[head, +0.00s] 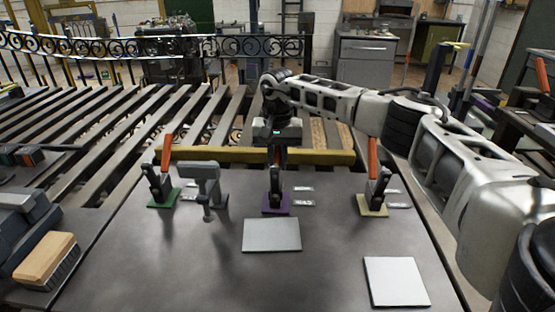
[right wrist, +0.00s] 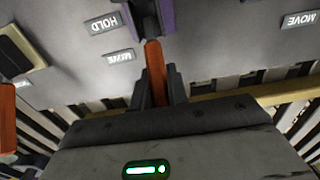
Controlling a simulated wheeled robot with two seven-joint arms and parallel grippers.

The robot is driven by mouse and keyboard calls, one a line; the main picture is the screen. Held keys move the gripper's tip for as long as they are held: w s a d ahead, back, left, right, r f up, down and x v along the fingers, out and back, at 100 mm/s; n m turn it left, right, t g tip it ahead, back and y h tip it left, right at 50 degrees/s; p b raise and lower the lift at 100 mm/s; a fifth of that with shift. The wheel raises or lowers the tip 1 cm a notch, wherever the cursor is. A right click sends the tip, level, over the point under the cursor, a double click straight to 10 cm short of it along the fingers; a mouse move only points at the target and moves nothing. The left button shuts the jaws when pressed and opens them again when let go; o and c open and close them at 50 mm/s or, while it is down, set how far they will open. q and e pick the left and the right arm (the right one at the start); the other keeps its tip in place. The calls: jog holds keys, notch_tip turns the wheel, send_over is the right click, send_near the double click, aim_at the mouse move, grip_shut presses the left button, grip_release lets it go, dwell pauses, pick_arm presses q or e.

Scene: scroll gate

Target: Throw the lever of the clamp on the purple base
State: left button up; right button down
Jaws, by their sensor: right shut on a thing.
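The purple base (head: 275,209) stands on the dark table at the middle, with a black clamp (head: 273,190) on it. My right gripper (head: 277,160) reaches down over this clamp from behind. In the right wrist view, the clamp's orange lever (right wrist: 155,72) lies between the two dark fingers of my right gripper (right wrist: 157,88), which are shut on it. The purple base also shows at the top of the right wrist view (right wrist: 167,14). In the head view the gripper hides most of this lever. My left gripper is not in view.
Similar clamps with orange levers stand on a green base (head: 163,198) at left and a beige base (head: 372,207) at right. A grey T-shaped post (head: 207,187) stands between green and purple. Flat grey plates (head: 271,235) lie in front. A brush (head: 46,259) lies far left.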

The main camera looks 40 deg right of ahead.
aim_at(277, 163)
jog(key=shift+r, duration=0.1)
jog(key=shift+s+r+t+h, duration=0.2)
jog(key=shift+t+h, duration=0.1)
jog(key=shift+t, duration=0.1)
jog(key=shift+s+a+r+t+h+p, duration=0.2)
jog(key=shift+a+t+h+p, duration=0.1)
jog(key=shift+t+h, duration=0.1)
jog(key=shift+s+a+r+t+h+b, duration=0.15)
jog(key=shift+s+a+t+h+b, duration=0.1)
jog(key=shift+t+h+b, duration=0.25)
jog(key=shift+s+a+r+t+h+b, duration=0.15)
jog(key=shift+s+t+h+b, duration=0.1)
jog(key=shift+t+h, duration=0.25)
jog(key=shift+s+a+r+t+b, duration=0.15)
jog(key=shift+a+t+b, duration=0.05)
jog(key=shift+t+b, duration=0.3)
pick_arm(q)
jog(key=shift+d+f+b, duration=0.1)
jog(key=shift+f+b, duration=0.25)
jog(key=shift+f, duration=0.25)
pick_arm(e)
jog(key=shift+s+a+r+t+h, duration=0.1)
jog(key=shift+s+r+t+h, duration=0.1)
jog(key=shift+t+h, duration=0.25)
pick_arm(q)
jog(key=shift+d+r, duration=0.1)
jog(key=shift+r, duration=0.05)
